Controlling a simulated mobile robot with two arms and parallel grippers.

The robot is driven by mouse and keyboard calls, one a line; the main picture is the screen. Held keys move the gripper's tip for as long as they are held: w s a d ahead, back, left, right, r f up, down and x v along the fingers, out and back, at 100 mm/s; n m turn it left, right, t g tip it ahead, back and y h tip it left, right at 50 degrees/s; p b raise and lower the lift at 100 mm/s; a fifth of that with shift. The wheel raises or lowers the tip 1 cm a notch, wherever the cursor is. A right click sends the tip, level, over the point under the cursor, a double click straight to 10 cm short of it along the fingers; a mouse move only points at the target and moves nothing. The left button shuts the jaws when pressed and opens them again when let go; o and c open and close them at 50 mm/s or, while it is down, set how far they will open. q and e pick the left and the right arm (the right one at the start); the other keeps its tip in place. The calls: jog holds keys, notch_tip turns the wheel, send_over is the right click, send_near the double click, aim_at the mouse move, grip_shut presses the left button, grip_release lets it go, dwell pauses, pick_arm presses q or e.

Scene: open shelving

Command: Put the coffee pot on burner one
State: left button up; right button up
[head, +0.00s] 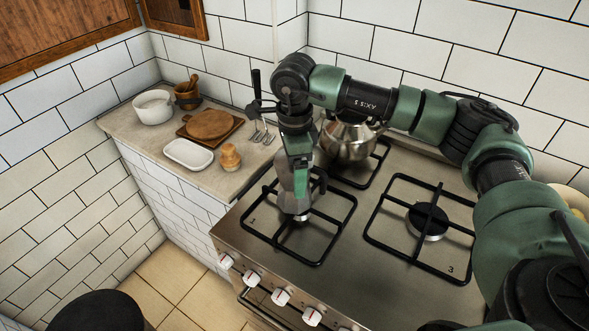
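A grey metal coffee pot (291,196) with a dark handle is upright over the front-left burner grate (325,237), which is marked 1. I cannot tell whether its base touches the grate or hangs slightly above it. My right gripper (299,163) points down at the upper part of the pot, and its green finger overlaps the pot in the picture. The gripper hides the pot's top, and I cannot see whether the fingers are closed on it. My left gripper is out of view.
A metal kettle (347,142) stands on the back-left burner. Burner three (428,222), front right, is empty. The counter left of the stove holds a white pot (153,108), a mortar (187,97), boards (209,124), a white dish (188,155) and a wooden shaker (230,158). Knobs (281,297) line the front.

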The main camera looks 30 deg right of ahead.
jog(key=o, duration=2)
notch_tip(320, 180, up, 11)
jog(key=shift+b, duration=1.25)
jog(key=shift+r, duration=0.55)
jog(key=shift+r, duration=0.1)
